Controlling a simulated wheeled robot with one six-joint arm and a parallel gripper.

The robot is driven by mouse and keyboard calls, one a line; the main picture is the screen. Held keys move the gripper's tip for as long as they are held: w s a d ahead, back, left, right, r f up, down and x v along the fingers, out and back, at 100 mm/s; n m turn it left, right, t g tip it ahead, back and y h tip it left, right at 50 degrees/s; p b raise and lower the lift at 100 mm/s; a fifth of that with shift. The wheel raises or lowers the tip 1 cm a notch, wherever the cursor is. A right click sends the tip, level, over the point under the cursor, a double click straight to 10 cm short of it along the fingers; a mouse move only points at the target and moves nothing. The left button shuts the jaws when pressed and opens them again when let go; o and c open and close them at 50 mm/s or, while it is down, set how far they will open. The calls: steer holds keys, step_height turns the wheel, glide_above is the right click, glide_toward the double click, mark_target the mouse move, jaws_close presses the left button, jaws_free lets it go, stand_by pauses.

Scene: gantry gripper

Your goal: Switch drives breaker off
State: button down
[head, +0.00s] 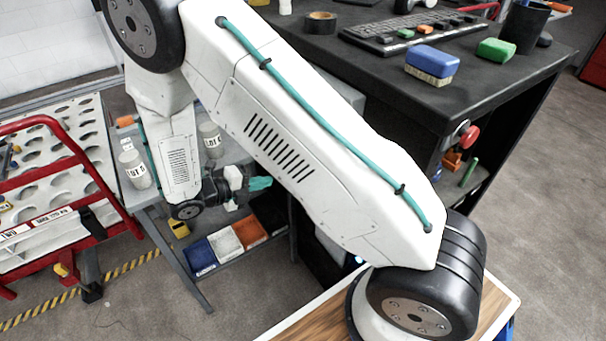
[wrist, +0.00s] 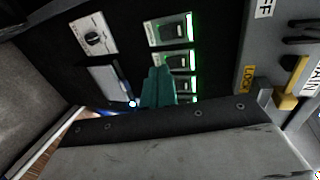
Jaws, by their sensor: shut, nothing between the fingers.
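Several breaker switches (wrist: 172,29) sit in a row on a dark panel in the wrist view, each with a green light beside it. Their labels are too small to read, so I cannot tell which is the drives breaker. My gripper (wrist: 158,76) has teal fingers, shut and empty, in front of the panel. The fingertips lie just left of the middle breakers and partly cover the lower ones; I cannot tell whether they touch. In the head view my gripper (head: 261,183) is low beside the dark workbench (head: 400,80), and the breakers are hidden there.
A rotary knob (wrist: 94,38) on a white plate is left of the breakers. A yellow lever (wrist: 289,92) by a MAIN label is at the right. In the head view, coloured bins (head: 225,243) stand below my gripper and a red cart (head: 50,190) is at left.

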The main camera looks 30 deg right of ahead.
steer(key=x, duration=1.4)
steer(key=shift+f, duration=0.1)
